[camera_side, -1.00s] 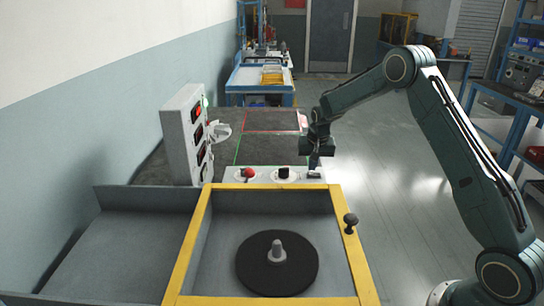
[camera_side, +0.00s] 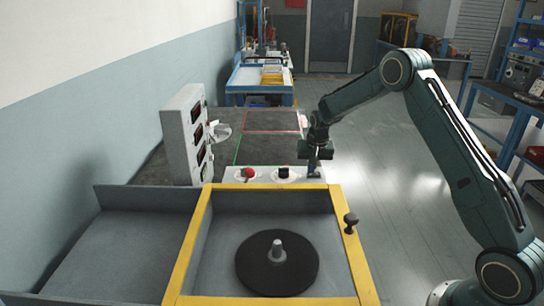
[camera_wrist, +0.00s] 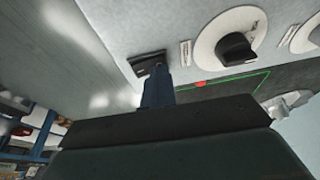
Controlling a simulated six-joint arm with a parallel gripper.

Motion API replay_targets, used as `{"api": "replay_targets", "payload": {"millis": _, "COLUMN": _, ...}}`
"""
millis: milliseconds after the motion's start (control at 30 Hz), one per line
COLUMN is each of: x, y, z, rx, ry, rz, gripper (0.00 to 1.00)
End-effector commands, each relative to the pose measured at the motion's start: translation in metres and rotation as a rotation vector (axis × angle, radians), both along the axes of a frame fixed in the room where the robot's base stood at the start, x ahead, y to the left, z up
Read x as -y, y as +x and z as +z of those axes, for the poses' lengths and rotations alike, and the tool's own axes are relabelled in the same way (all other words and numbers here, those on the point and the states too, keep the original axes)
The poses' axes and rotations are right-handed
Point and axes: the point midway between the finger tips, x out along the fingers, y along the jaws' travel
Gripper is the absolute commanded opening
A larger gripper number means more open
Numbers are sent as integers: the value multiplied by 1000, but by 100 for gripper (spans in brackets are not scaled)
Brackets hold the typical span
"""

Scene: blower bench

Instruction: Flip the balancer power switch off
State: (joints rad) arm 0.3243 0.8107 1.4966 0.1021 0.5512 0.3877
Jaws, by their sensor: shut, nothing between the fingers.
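The power switch is a small dark rocker at the right end of the grey control panel (camera_side: 229,175). In the side view my gripper (camera_side: 313,170) covers most of it. In the wrist view the switch (camera_wrist: 147,63) shows at the panel edge, with my blue-grey fingertips (camera_wrist: 158,80) right at it, touching or nearly so. My gripper is shut and empty, pointing down. The display column (camera_side: 181,140) stands at the left of the panel, and its windows are dark.
A red button (camera_side: 248,173) and a black knob (camera_side: 283,172) on a white dial sit left of the switch. In front is a yellow-framed box (camera_side: 190,250) with a black disc (camera_side: 255,275) and a side knob (camera_side: 350,220). Open floor lies to the right.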

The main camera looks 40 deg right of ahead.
Motion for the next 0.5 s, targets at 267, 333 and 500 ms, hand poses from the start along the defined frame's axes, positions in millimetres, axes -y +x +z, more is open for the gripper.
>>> {"api": "replay_targets", "payload": {"millis": 267, "x": 7, "y": -8, "z": 1, "rx": -4, "ry": 1, "rz": -3, "gripper": 0}}
{"api": "replay_targets", "payload": {"millis": 333, "x": 9, "y": -9, "z": 2, "rx": -4, "ry": 1, "rz": -3, "gripper": 0}}
{"api": "replay_targets", "payload": {"millis": 500, "x": 11, "y": -11, "z": 2, "rx": -4, "ry": 0, "rz": -2, "gripper": 0}}
